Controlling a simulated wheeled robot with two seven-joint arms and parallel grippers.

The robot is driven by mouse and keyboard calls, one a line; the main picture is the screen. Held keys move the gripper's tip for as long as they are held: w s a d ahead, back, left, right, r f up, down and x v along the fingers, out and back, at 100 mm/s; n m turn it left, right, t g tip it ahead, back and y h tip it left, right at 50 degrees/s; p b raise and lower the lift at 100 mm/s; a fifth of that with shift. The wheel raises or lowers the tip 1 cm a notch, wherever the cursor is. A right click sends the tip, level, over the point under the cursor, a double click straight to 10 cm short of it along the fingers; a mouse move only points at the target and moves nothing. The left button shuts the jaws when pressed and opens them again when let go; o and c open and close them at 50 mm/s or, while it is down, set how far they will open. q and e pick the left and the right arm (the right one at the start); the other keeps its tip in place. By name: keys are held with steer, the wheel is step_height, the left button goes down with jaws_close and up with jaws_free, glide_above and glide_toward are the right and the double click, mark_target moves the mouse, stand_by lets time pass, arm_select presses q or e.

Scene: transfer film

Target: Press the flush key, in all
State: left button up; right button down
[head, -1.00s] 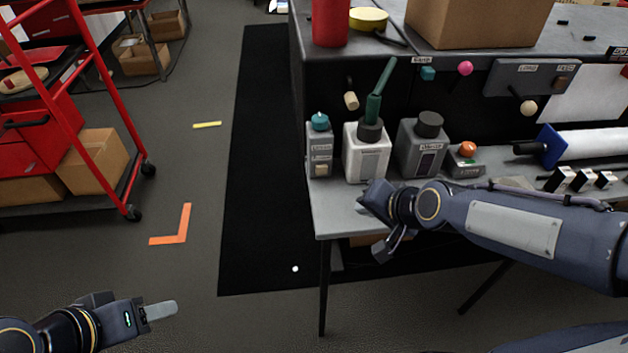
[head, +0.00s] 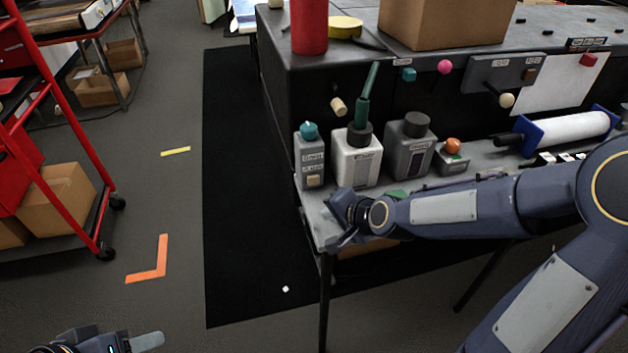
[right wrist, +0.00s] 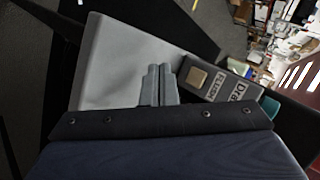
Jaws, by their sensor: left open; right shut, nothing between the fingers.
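The flush key is a small beige square key (head: 314,180) low on the front of a grey box (head: 310,155) with a teal knob. In the right wrist view the key (right wrist: 197,78) sits beside a dark label on that box, and nothing covers it. My right gripper (right wrist: 159,82) is shut and empty. Its fingertips are over the grey bench top, left of the key in that view and apart from it. In the head view the right gripper (head: 338,238) is at the bench's front edge, in front of the box. My left gripper (head: 146,342) is open, low at the left, partly cut off.
A white bottle (head: 356,158) with a green handle, a grey bottle (head: 408,146) and a small box with an orange knob (head: 453,147) stand right of the key's box. A red cart (head: 50,150) is at the left.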

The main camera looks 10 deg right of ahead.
mark_target(312, 186)
steer(key=w+p, duration=0.1)
steer(key=w, duration=0.5)
steer(key=shift+a+p, duration=0.1)
steer(key=shift+p, duration=0.25)
steer(key=shift+w, duration=0.8)
stand_by(1.0)
steer(key=shift+w, duration=0.4)
steer(key=shift+w, duration=0.45)
stand_by(0.6)
steer(key=shift+s+b, duration=0.45)
steer(key=shift+s, duration=0.4)
